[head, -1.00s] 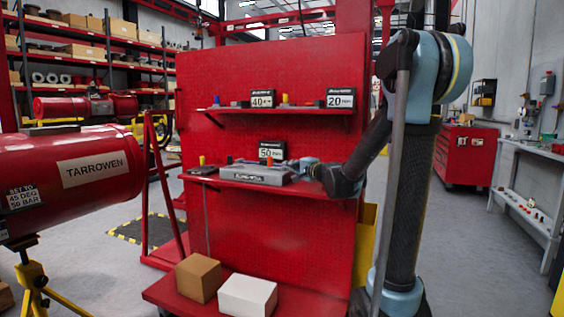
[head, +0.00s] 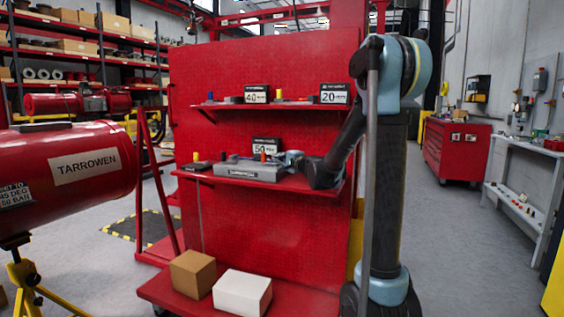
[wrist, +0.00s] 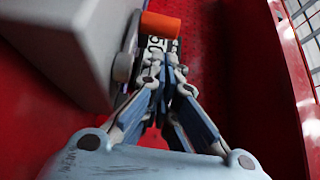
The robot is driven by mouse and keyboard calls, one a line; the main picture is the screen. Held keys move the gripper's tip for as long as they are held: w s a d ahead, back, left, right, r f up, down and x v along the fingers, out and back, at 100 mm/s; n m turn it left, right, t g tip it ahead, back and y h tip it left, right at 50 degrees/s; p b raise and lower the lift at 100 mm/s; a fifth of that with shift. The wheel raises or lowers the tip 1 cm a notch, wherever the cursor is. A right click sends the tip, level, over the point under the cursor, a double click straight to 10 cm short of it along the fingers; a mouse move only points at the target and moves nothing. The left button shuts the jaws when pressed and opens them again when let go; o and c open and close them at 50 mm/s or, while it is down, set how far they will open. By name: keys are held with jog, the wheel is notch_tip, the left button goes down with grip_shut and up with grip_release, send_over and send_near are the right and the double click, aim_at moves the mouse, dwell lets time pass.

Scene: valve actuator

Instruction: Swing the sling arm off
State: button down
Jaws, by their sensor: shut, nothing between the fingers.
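I cannot pick out for certain which part is the sling arm. A grey block-shaped unit (head: 248,171) lies on the middle red shelf of the red pegboard stand, under a "50" sign (head: 267,145). In the wrist view the grey unit (wrist: 70,40) fills the upper left, and an orange cylinder (wrist: 160,25) lies beyond my fingertips. My gripper (head: 292,157) is at the right end of the grey unit. Its fingers (wrist: 166,62) are closed together and empty, close to the orange cylinder. Whether they touch it is unclear.
The red shelf edge (wrist: 285,85) runs close on the right in the wrist view. An upper shelf (head: 270,104) hangs above my gripper. A large red cylinder (head: 70,170) stands left. Boxes (head: 193,274) sit on the stand's base. Floor is open at right.

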jog(key=shift+x, duration=2.5)
jog(key=shift+a, duration=0.1)
jog(key=shift+g+y, duration=0.3)
jog(key=shift+y, duration=0.1)
